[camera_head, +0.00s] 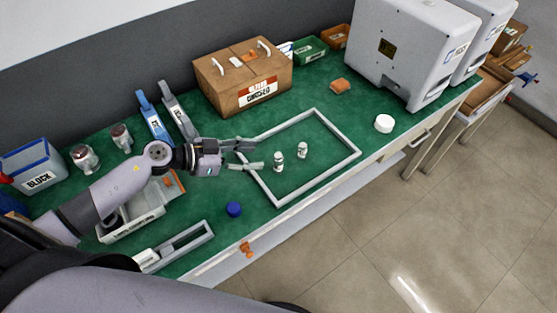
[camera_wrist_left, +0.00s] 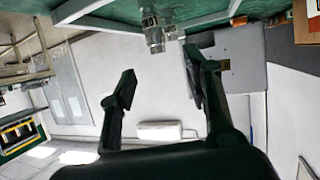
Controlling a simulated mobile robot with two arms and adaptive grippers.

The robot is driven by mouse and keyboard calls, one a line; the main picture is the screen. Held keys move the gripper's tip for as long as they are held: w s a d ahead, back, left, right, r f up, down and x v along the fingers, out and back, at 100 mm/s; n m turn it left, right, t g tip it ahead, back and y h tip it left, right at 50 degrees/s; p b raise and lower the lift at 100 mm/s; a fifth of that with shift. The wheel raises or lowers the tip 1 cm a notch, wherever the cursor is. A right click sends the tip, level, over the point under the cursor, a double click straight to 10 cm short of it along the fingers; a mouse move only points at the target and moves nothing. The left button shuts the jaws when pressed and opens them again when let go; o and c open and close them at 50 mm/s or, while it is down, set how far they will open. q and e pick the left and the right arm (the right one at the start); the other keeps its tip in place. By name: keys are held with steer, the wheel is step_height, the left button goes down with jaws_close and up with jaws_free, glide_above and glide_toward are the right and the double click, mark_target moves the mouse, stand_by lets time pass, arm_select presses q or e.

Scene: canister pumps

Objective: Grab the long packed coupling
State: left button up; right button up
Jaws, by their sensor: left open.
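Two small white-and-grey cylindrical pieces stand inside the grey frame on the green bench. The nearer one (camera_head: 278,161) looks slightly taller than the other piece (camera_head: 302,150); which is the long packed coupling is too small to tell for certain. My left gripper (camera_head: 255,154) is open, just left of the nearer piece, with its fingers apart and nothing between them. In the left wrist view a metallic cylinder (camera_wrist_left: 153,32) shows beyond the open left gripper (camera_wrist_left: 162,84), with a second piece partly behind it. My right gripper is not in view.
The grey frame (camera_head: 347,133) rims the work area. A brown box (camera_head: 228,83) stands behind it, and a white machine (camera_head: 405,50) at back right. A white round lid (camera_head: 384,123) lies to the right. A blue cap (camera_head: 234,209) lies near the front edge.

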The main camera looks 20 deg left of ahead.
mark_target(278, 155)
arm_select(q)
steer(key=x, duration=0.3)
steer(key=shift+w+d, duration=0.15)
steer(key=shift+d, duration=0.1)
steer(key=p+x, duration=0.1)
steer(key=x, duration=0.4)
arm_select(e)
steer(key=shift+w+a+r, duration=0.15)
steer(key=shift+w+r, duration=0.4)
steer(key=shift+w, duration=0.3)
arm_select(q)
steer(key=shift+c, duration=0.5)
jaws_close()
